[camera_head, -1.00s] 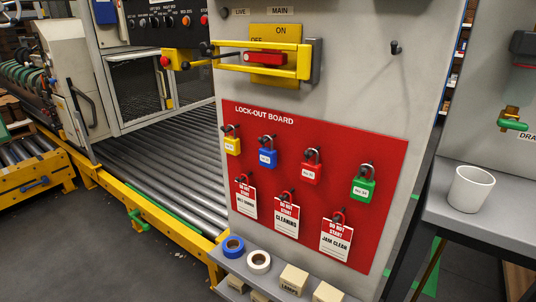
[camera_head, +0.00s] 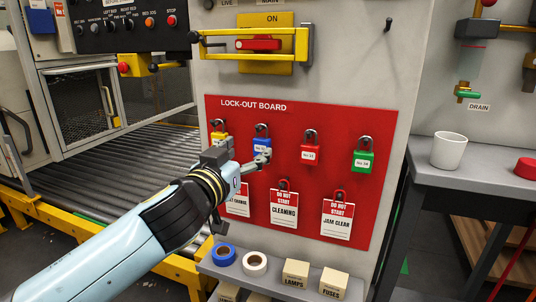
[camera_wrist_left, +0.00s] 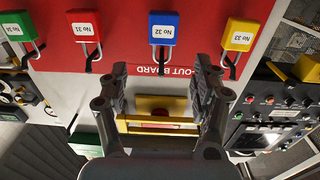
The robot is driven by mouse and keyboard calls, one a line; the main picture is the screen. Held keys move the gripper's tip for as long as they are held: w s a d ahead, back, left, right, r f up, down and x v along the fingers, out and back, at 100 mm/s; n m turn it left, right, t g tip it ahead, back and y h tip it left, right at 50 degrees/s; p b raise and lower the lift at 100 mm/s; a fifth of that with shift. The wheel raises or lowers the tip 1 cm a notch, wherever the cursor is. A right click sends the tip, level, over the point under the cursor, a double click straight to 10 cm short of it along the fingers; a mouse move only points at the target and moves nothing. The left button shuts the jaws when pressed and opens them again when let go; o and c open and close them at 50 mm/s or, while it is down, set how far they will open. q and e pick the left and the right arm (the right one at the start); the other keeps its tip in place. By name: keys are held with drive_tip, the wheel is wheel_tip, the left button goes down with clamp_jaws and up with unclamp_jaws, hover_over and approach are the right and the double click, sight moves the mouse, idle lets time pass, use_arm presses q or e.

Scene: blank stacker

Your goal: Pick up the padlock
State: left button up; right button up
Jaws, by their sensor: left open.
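Several padlocks hang on hooks on the red lock-out board (camera_head: 240,108): yellow (camera_head: 217,136), blue (camera_head: 262,146), red (camera_head: 310,154) and green (camera_head: 363,161). My left gripper (camera_head: 258,160) is in front of the board, close to the blue padlock and partly covering it and the yellow one. In the left wrist view, which is upside down, the open fingers (camera_wrist_left: 160,85) are empty. The blue padlock (camera_wrist_left: 162,28) lies beyond them, roughly in line with the gap. The red (camera_wrist_left: 84,25), green (camera_wrist_left: 17,26) and yellow (camera_wrist_left: 240,35) padlocks flank it. My right gripper is not in view.
Tags (camera_head: 284,213) hang below the padlocks. A shelf (camera_head: 262,279) under the board holds blue tape (camera_head: 223,255), white tape (camera_head: 255,264) and small boxes (camera_head: 296,273). A yellow-framed switch (camera_head: 260,44) is above. A white cup (camera_head: 449,150) stands on the right bench.

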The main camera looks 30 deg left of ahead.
sight(262, 138)
use_arm(q)
drive_tip(key=x, duration=0.9)
drive_tip(key=shift+a+f+p, duration=0.15)
drive_tip(key=shift+p, duration=0.15)
drive_tip(key=shift+c, duration=1)
clamp_jaws()
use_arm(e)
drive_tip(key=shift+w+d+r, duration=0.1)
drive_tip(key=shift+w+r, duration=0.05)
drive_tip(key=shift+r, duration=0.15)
